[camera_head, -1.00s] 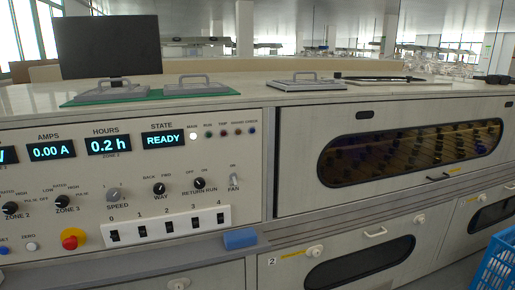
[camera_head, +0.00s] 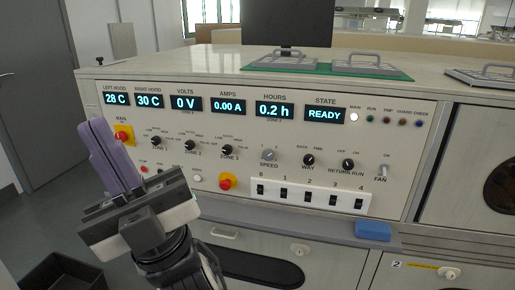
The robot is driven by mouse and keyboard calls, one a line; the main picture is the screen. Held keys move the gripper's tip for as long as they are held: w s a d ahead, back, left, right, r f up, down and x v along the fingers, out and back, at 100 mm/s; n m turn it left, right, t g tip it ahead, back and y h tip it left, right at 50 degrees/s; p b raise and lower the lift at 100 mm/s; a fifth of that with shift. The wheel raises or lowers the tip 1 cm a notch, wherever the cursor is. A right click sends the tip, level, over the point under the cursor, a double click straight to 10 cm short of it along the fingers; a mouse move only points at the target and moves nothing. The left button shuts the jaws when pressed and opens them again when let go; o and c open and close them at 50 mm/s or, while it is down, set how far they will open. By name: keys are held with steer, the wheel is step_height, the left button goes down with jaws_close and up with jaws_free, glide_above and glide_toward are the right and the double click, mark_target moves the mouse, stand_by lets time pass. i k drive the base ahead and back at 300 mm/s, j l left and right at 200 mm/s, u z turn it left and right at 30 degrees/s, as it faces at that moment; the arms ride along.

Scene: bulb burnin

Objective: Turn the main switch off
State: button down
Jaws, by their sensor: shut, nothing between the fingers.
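The main switch (camera_head: 124,134), a red knob on a yellow plate under a MAIN label, is at the left end of the control panel (camera_head: 420,130). My gripper (camera_head: 98,124) is at the lower left, its purple fingers shut together and empty, pointing up. The fingertips appear just left of the switch, and the fingers cover part of the panel's left edge. I cannot tell how far in front of the panel they are. The white MAIN lamp (camera_head: 354,116) is lit, and the state display (camera_head: 324,115) reads READY.
A blue block (camera_head: 373,230) lies on the ledge. A dark bin (camera_head: 65,275) stands on the floor at lower left. A grey door (camera_head: 40,90) is at far left.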

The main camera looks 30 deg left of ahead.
mark_target(121, 135)
steer(key=u, duration=1.8)
steer(key=i+z, duration=0.25)
steer(key=i+j+z, duration=0.3)
steer(key=i+l, duration=0.05)
steer(key=l, duration=0.05)
